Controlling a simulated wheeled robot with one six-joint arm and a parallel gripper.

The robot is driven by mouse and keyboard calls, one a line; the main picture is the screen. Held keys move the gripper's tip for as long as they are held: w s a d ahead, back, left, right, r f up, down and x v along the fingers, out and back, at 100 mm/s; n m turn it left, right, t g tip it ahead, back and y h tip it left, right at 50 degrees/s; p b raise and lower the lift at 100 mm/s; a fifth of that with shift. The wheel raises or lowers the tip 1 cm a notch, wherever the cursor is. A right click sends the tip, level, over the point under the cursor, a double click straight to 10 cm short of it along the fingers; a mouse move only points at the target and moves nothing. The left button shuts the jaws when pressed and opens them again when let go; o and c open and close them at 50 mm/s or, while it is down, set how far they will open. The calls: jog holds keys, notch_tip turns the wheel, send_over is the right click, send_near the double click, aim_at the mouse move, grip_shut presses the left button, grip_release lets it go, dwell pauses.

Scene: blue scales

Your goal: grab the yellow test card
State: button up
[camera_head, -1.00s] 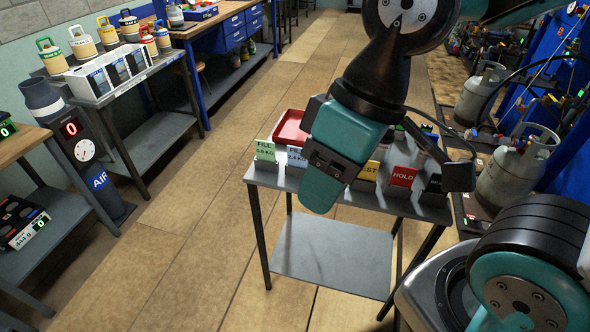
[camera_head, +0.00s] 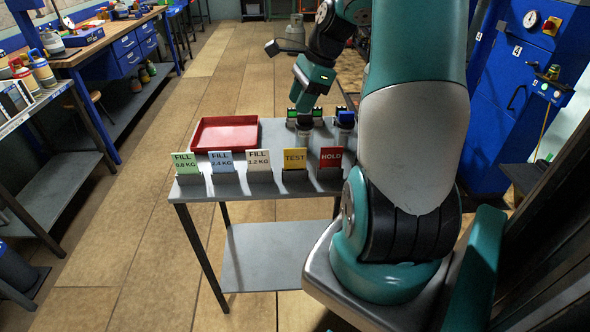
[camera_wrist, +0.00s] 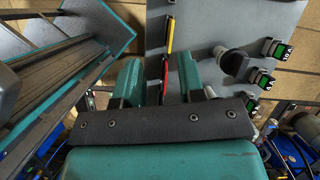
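The yellow test card (camera_head: 294,156) stands upright in a dark holder on the small grey table, left of the red HOLD card (camera_head: 331,155) and right of the white FILL 3.2 KG card (camera_head: 259,159). My gripper (camera_head: 303,120) is above and just behind the yellow card in the head view. In the wrist view my gripper (camera_wrist: 158,75) is open, its two teal fingers apart.
A red tray (camera_head: 225,134) lies at the table's back left. Green (camera_head: 186,161) and blue (camera_head: 221,161) FILL cards stand at front left. Small devices with green displays (camera_wrist: 264,80) sit at the table's right. A blue cabinet (camera_head: 520,95) stands at right.

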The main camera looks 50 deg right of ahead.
aim_at(296, 149)
jog(key=s+d+f+m, duration=0.2)
jog(key=d+f+m, duration=0.1)
jog(key=d, duration=0.1)
jog(key=x, duration=0.9)
jog(key=shift+w+f+p, duration=0.25)
jog(key=shift+f+p, duration=0.05)
jog(key=shift+p, duration=0.1)
jog(key=shift+p+x, duration=0.75)
jog(key=shift+x, duration=2.35)
jog(key=shift+w+d, duration=0.15)
jog(key=shift+c, duration=0.2)
grip_shut()
